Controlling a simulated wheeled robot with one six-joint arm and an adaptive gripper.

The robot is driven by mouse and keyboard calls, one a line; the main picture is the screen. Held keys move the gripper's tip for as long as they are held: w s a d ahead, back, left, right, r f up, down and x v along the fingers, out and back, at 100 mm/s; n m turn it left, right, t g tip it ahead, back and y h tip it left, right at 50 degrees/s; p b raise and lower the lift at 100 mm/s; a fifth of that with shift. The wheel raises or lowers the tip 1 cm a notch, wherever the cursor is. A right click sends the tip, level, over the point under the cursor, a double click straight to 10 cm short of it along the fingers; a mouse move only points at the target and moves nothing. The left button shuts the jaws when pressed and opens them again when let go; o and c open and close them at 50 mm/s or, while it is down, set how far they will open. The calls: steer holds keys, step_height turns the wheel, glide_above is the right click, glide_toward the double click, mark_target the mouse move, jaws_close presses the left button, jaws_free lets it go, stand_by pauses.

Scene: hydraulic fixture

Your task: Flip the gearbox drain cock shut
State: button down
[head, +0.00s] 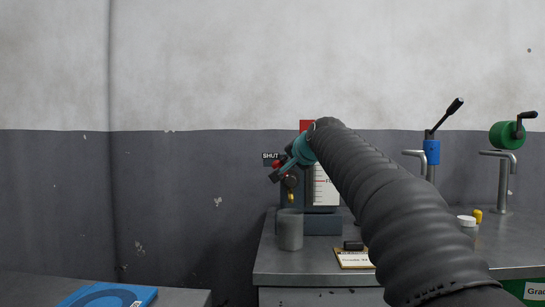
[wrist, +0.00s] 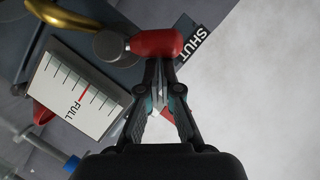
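The drain cock has a red handle (wrist: 157,43) on a round grey hub (wrist: 108,45), with a brass spout (wrist: 65,15) beside it in the wrist view. The handle's outer end lies next to the SHUT label (wrist: 200,40). In the head view the red handle (head: 277,164) sits just below the SHUT label (head: 271,155), up and left of the hub. My gripper (wrist: 160,66) has its fingertips close together at the handle's side. They appear to touch it, not straddle it. My gripper (head: 286,168) partly covers the cock in the head view.
A grey cup (head: 290,230) stands below the spout on the metal bench (head: 300,268). The white FULL gauge (wrist: 80,92) is close to my fingers. A blue valve (head: 432,152) and a green valve (head: 506,135) stand to the right.

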steer(key=shift+a+f, duration=0.25)
steer(key=shift+f, duration=0.25)
steer(key=shift+w, duration=0.1)
steer(key=d+r+p, duration=0.2)
steer(key=d+r, duration=0.2)
steer(key=b+v, duration=0.2)
steer(key=v, duration=0.8)
steer(key=s+f+n+g+h, duration=0.1)
steer(key=s+f+n+g, duration=0.1)
steer(key=s+f, duration=0.9)
steer(key=s+d+f+n+g+h, duration=0.1)
steer(key=s+f+n+g, duration=0.2)
steer(key=s+f, duration=0.9)
steer(key=s+f+n+g+h, duration=0.1)
steer(key=s+f+n+g, duration=0.1)
steer(key=s+f, duration=1)
step_height(320, 180, down, 9)
steer(key=shift+s+d+n+g+h, duration=0.2)
steer(key=shift+d+n+g+h, duration=0.15)
steer(key=shift+g, duration=0.55)
